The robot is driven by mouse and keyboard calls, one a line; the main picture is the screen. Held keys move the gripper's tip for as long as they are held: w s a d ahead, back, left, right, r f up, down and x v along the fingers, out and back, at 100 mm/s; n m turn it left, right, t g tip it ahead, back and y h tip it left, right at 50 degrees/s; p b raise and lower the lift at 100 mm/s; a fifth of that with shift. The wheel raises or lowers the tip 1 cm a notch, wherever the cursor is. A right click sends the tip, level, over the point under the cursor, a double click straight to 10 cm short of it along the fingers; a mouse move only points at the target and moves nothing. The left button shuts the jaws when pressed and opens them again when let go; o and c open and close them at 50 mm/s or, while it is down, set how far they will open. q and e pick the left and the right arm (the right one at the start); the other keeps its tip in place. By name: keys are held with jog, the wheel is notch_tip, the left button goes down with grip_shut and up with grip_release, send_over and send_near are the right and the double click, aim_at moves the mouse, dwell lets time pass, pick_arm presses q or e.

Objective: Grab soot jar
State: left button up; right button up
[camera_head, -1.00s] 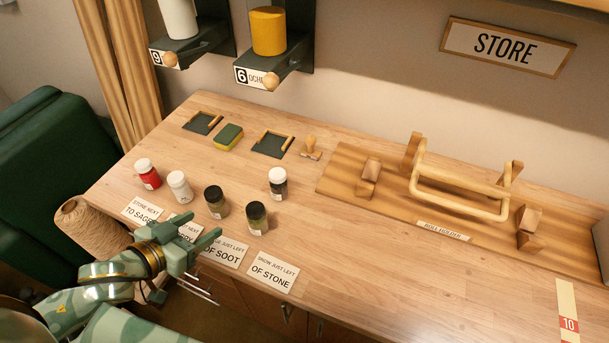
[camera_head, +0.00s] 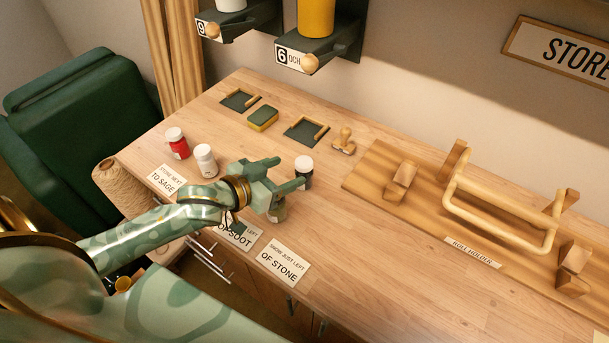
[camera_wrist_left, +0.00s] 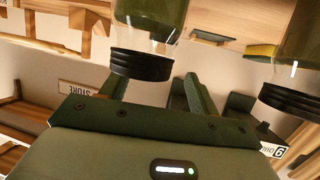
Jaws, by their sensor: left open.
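My left gripper (camera_head: 291,172) is open over the row of jars near the table's front edge. An olive-dark jar (camera_head: 278,211) shows partly below it; another black-capped jar is hidden behind the gripper in the head view. In the left wrist view, one black-capped green-glass jar (camera_wrist_left: 140,66) shows between the open fingers (camera_wrist_left: 155,90), and a second (camera_wrist_left: 292,100) is at the right edge. I cannot tell whether either is held. A dark jar with a white cap (camera_head: 304,163) stands just behind the fingers. I cannot read which jar is soot. My right gripper is out of view.
A red jar (camera_head: 177,143) and a white jar (camera_head: 205,160) stand to the left. Label cards, including one reading "of stone" (camera_head: 283,262), lie along the front edge. Twine (camera_head: 122,187) is at the left edge.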

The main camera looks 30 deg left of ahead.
aim_at(300, 164)
pick_arm(q)
jog(key=x, duration=0.2)
jog(key=b+x, duration=0.1)
jog(key=x, duration=0.2)
jog(key=shift+w+r, duration=0.1)
jog(key=shift+w, duration=0.25)
jog(key=shift+s, duration=0.1)
jog(key=shift+c, duration=0.7)
jog(key=c, duration=1)
